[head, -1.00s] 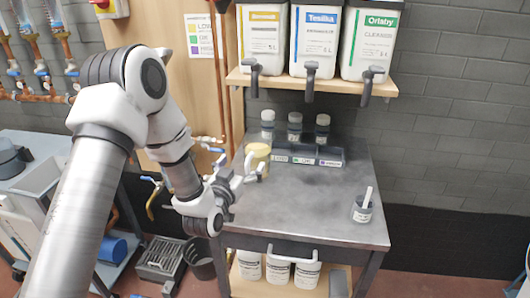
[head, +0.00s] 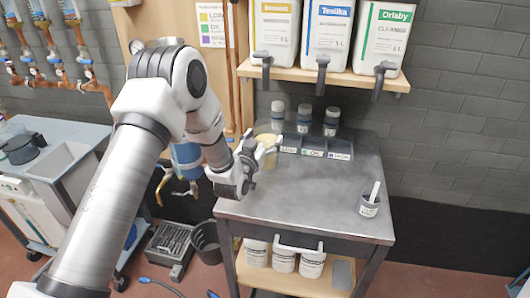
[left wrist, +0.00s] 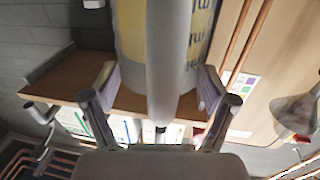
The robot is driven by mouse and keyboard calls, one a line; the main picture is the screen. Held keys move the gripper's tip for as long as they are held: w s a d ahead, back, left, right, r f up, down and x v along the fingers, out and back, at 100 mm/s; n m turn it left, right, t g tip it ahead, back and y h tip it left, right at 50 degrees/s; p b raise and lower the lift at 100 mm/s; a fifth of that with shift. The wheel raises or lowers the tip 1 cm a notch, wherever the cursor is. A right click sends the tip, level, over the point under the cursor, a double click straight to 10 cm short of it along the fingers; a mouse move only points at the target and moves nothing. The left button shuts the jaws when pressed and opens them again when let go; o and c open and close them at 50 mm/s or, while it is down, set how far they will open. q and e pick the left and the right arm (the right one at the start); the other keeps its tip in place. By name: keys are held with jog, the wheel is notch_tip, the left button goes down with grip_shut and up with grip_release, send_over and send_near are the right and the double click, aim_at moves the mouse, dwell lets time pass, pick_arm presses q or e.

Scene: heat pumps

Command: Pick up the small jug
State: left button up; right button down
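The small jug (head: 265,140), with pale yellow contents, stands at the back left of the grey metal table (head: 310,190), partly hidden by my left gripper (head: 258,155). In the left wrist view the jug (left wrist: 200,45) fills the top middle, with yellow showing and a grey upright handle towards the camera. My left gripper (left wrist: 160,95) is open, with one finger on each side of the handle and a visible gap on both sides. My right gripper is not in view.
Three lidded bottles (head: 304,120) and a labelled dark rack (head: 315,147) stand just right of the jug. A shelf (head: 300,74) with large canisters is above. The table's middle is clear.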

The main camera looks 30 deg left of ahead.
pick_arm(q)
jog(key=c, duration=0.5)
jog(key=shift+c, duration=0.6)
jog(key=shift+r, duration=0.1)
